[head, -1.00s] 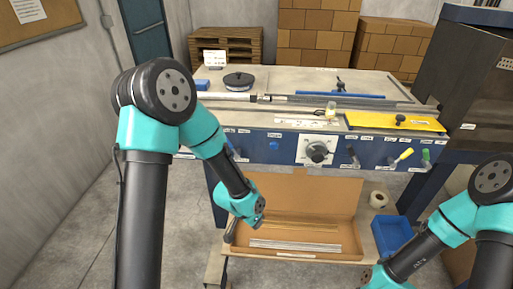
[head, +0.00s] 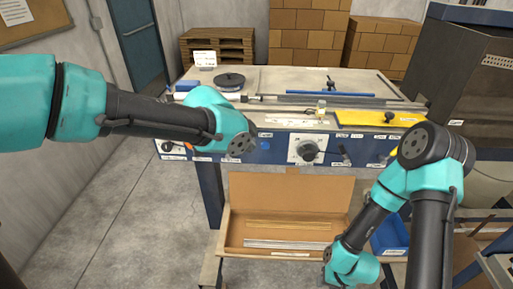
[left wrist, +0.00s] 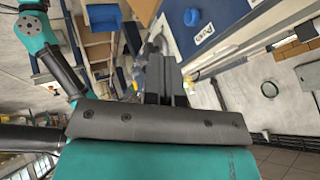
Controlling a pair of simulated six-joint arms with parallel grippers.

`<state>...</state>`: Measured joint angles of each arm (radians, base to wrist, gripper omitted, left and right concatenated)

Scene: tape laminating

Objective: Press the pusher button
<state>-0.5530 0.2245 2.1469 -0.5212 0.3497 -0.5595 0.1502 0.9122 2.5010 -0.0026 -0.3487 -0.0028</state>
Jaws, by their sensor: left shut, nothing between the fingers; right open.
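A round blue button (head: 265,145) sits on the blue front panel (head: 275,154) of the machine, just right of my left wrist in the head view. In the left wrist view a round button (left wrist: 192,17) stands out from the panel beside a white label whose print I cannot read surely. My left gripper (left wrist: 165,62) is shut and empty, pointing toward the panel below this button; contact is not visible. In the head view my left fingers are hidden behind the wrist. My right gripper (head: 328,255) is open, low by the cardboard box, and only partly visible.
A dial (head: 307,150) and handles lie right of the blue button on the panel. An open cardboard box (head: 250,208) with rods stands on the lower shelf. A blue bin (head: 390,238) is beside it. A yellow plate (head: 375,118) lies on top.

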